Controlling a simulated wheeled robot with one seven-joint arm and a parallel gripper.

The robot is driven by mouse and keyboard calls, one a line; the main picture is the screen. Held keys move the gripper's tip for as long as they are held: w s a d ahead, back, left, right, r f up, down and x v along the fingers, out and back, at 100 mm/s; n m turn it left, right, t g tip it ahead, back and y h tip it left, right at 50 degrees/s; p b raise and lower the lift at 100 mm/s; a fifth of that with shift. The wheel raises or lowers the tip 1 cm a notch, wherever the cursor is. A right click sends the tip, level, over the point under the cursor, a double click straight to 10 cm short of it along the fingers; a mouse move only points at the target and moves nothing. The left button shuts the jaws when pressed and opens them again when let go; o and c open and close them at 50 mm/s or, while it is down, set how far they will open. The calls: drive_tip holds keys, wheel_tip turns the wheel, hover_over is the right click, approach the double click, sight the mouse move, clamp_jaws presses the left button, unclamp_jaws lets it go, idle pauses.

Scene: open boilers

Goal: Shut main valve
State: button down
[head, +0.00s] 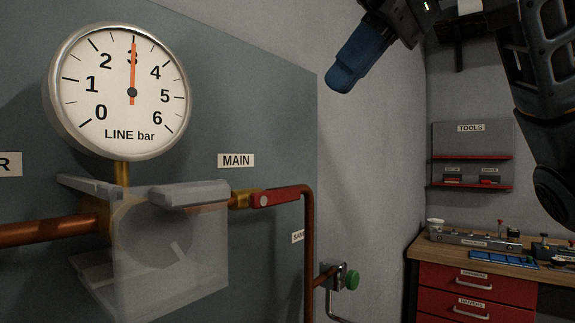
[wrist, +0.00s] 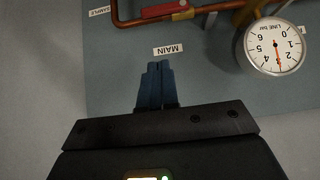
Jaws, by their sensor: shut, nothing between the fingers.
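The main valve's red lever handle (head: 278,198) lies roughly along the horizontal copper pipe, right of a brass fitting (head: 244,198) and below the MAIN label (head: 236,160). The red handle also shows at the top of the wrist view (wrist: 163,11). My gripper (head: 340,85) has blue fingers pressed together and empty. It is in the air, above and to the right of the handle in the head view, not touching it. In the wrist view the fingers (wrist: 158,66) point toward the MAIN label (wrist: 168,50).
A LINE bar gauge (head: 120,90) reads about 3. Below it, a clear box (head: 205,255) surrounds part of the pipework. A green knob (head: 351,279) sits lower right on the pipework. A wooden bench (head: 425,242) with red drawers stands at the far right.

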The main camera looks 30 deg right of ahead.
drive_tip(key=p, duration=0.1)
hover_over(292, 192)
drive_tip(key=s, duration=0.1)
wheel_tip(292, 192, down, 7)
drive_tip(key=shift+s+f+p, duration=0.15)
drive_tip(key=shift+f, duration=0.9)
drive_tip(key=shift+s+f+p, duration=0.1)
drive_tip(key=shift+f+p, duration=0.05)
drive_tip(key=shift+f, duration=0.85)
drive_tip(key=shift+w+d+f+m+g+y+p, duration=0.1)
drive_tip(key=shift+d+f+m+g+y+p, duration=0.2)
drive_tip(key=shift+f+m+y+p, duration=0.45)
drive_tip(key=shift+w+d+f+m+g+y+p, duration=0.1)
drive_tip(key=shift+d+f+m+g+y+p, duration=0.2)
drive_tip(key=shift+y, duration=0.75)
drive_tip(key=shift+a+f, duration=0.1)
